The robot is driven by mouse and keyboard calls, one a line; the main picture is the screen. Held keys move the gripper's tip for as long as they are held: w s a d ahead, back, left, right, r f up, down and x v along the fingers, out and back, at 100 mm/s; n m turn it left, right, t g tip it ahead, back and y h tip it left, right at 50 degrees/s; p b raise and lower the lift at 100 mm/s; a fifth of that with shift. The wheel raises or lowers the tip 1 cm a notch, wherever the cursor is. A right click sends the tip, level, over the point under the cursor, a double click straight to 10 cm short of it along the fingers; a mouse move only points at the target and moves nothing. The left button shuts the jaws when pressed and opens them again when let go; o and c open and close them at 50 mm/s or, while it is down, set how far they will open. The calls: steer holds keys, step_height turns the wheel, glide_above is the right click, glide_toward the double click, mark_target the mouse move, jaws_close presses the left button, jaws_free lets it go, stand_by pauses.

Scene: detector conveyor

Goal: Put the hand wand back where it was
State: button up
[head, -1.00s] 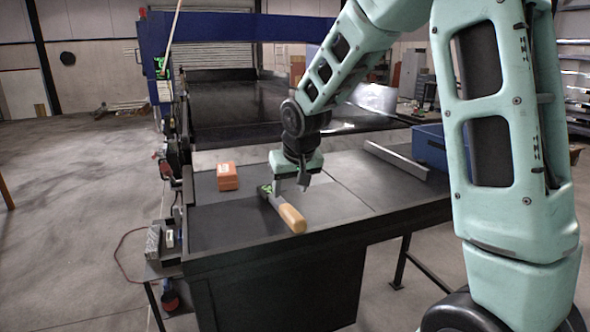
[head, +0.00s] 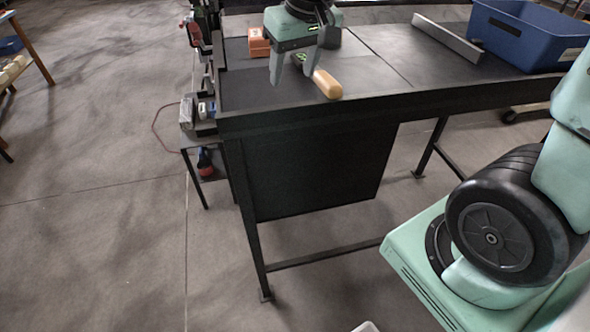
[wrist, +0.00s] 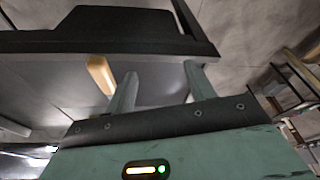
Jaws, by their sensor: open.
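The hand wand lies on the dark table top near its front edge. Its tan handle (head: 327,84) points to the front right, and my gripper hides most of its grey body in the head view. My gripper (head: 291,79) is open and empty, with its fingers pointing down, left of the handle. In the wrist view the handle (wrist: 100,75) lies outside the fingers of my gripper (wrist: 160,70), to the left of the left finger. Nothing shows between the fingers.
An orange box (head: 259,43) sits on the table behind my gripper. A blue bin (head: 530,38) and a grey rail (head: 447,38) are at the right. A small side stand (head: 201,138) with items on it is at the table's left end. The floor in front is clear.

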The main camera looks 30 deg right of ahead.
steer(key=s+a+f+n+g, duration=0.1)
steer(key=s+a+f+n, duration=0.1)
steer(key=s+a, duration=0.2)
steer(key=s+a+f+n+g, duration=0.1)
steer(key=s+a+f+n, duration=0.1)
steer(key=s, duration=0.8)
steer(key=s+a+f+n+g, duration=0.1)
steer(key=s+a+f+n, duration=0.2)
steer(key=s+a, duration=0.3)
steer(key=shift+s, duration=0.5)
steer(key=shift+a+f, duration=0.1)
step_height(320, 180, down, 5)
steer(key=b, duration=0.5)
steer(key=shift+w, duration=0.1)
